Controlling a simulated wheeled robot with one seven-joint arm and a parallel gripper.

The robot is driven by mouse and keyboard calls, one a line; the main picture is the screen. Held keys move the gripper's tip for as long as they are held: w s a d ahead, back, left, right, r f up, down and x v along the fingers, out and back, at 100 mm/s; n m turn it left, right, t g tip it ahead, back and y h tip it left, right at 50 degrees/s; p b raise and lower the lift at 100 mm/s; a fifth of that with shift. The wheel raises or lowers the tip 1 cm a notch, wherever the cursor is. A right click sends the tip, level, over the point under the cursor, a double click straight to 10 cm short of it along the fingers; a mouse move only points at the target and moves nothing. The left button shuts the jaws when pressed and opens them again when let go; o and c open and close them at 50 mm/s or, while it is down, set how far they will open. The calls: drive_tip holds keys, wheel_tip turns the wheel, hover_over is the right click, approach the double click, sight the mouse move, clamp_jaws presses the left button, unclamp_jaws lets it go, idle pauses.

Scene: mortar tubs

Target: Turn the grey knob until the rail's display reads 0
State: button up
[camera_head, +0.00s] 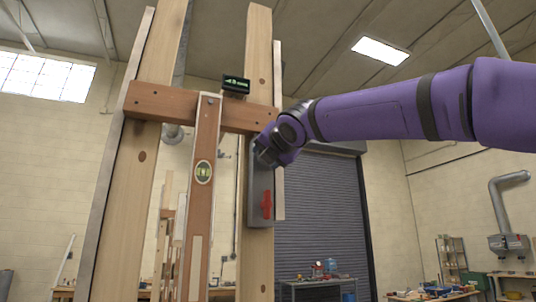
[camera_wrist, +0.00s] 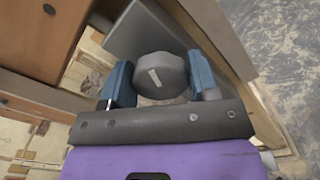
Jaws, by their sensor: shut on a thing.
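The grey knob (camera_wrist: 160,77) shows in the wrist view with a pale line across its face, tilted slightly off upright. My gripper (camera_wrist: 162,72) has its blue fingers on either side of it and is shut on it. In the head view my gripper (camera_head: 266,153) is at the right end of the wooden rail (camera_head: 160,103) and hides the knob. The display (camera_head: 236,84) sits on top of the rail. It shows a green left-pointing arrow and small figures, perhaps an 8; I cannot read them surely.
Two upright wooden posts (camera_head: 137,190) carry the rail. A long wooden level (camera_head: 202,180) with a green vial hangs from it. Below my gripper, a grey plate (camera_head: 256,212) bears a red lever (camera_head: 266,204). A workbench (camera_head: 318,284) stands behind.

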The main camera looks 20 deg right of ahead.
drive_tip(key=m, duration=0.7)
drive_tip(key=shift+d+f, duration=0.1)
drive_tip(key=shift+f, duration=0.05)
drive_tip(key=m, duration=0.7)
drive_tip(key=shift+f+m, duration=0.1)
drive_tip(key=shift+m, duration=0.2)
drive_tip(key=m, duration=0.3)
drive_tip(key=shift+m, duration=0.3)
drive_tip(key=m, duration=0.3)
drive_tip(key=shift+f+m, duration=0.1)
drive_tip(key=shift+m, duration=0.2)
drive_tip(key=m, duration=0.6)
drive_tip(key=shift+f, duration=0.1)
drive_tip(key=shift+a+m, duration=0.2)
drive_tip(key=shift+m, duration=0.2)
